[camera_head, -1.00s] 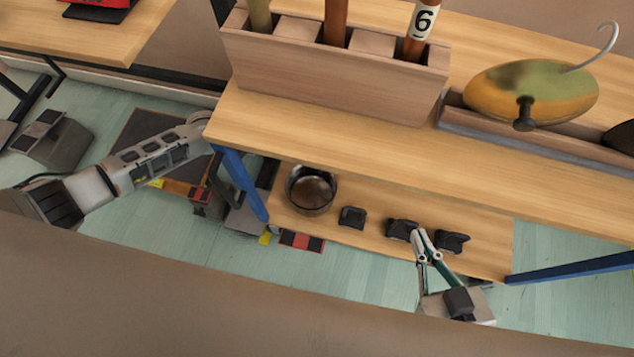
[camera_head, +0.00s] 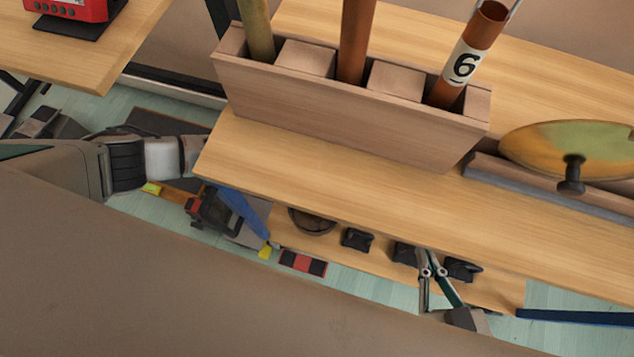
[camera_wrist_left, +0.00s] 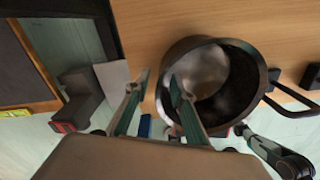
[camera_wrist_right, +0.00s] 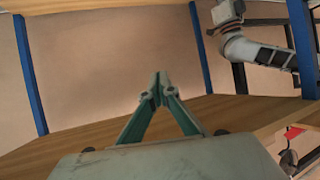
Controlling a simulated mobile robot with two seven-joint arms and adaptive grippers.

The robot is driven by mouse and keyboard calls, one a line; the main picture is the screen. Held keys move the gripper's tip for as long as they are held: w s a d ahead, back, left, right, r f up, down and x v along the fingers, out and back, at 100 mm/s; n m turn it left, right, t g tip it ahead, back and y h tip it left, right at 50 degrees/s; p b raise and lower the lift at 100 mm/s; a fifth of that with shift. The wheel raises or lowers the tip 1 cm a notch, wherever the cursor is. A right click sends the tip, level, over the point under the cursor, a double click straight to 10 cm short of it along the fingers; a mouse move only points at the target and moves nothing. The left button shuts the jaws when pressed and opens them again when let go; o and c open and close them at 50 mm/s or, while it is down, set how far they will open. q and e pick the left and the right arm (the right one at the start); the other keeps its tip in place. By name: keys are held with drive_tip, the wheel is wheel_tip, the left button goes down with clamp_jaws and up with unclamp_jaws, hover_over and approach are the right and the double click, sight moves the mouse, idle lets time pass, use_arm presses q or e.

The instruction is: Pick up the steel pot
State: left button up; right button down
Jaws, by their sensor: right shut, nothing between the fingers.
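The steel pot (camera_head: 312,222) stands on the lower shelf (camera_head: 385,268); the upper board hides part of it in the head view. In the left wrist view the pot (camera_wrist_left: 238,95) is large and open-topped, with a loop handle on its right side. My left gripper (camera_wrist_left: 159,76) is open at the pot's left rim. One finger overlaps the pot's mouth and the other is left of its wall; contact cannot be told. The head view hides this gripper. My right gripper (camera_head: 430,262) is shut and empty near the lower shelf's front; it also shows in the right wrist view (camera_wrist_right: 158,82).
Several black blocks (camera_head: 357,240) sit in a row right of the pot. The upper board (camera_head: 330,185) overhangs the shelf, with a blue leg (camera_head: 243,212) at its left. A wooden box with tubes (camera_head: 340,120) and a brass cymbal (camera_head: 560,148) are on top.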

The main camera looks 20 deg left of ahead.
use_arm(q)
drive_tip(key=shift+s+d+f, duration=0.15)
drive_tip(key=shift+s+f, duration=0.1)
drive_tip(key=shift+f, duration=0.6)
drive_tip(key=f, duration=0.1)
drive_tip(key=f+b, duration=0.2)
drive_tip(key=f, duration=0.1)
drive_tip(key=shift+s+d, duration=0.15)
drive_tip(key=shift+s, duration=0.2)
drive_tip(key=shift+w+f, duration=0.15)
drive_tip(key=shift+f, duration=0.1)
drive_tip(key=shift+w, duration=0.15)
drive_tip(key=shift+w+r, duration=0.15)
drive_tip(key=shift+r, duration=0.1)
drive_tip(key=shift+c, duration=0.8)
clamp_jaws()
use_arm(e)
drive_tip(key=a+m, duration=0.1)
drive_tip(key=a, duration=0.1)
drive_tip(key=shift+a+r+m+y, duration=0.2)
drive_tip(key=shift+a+m+y, duration=0.1)
drive_tip(key=shift+m, duration=0.1)
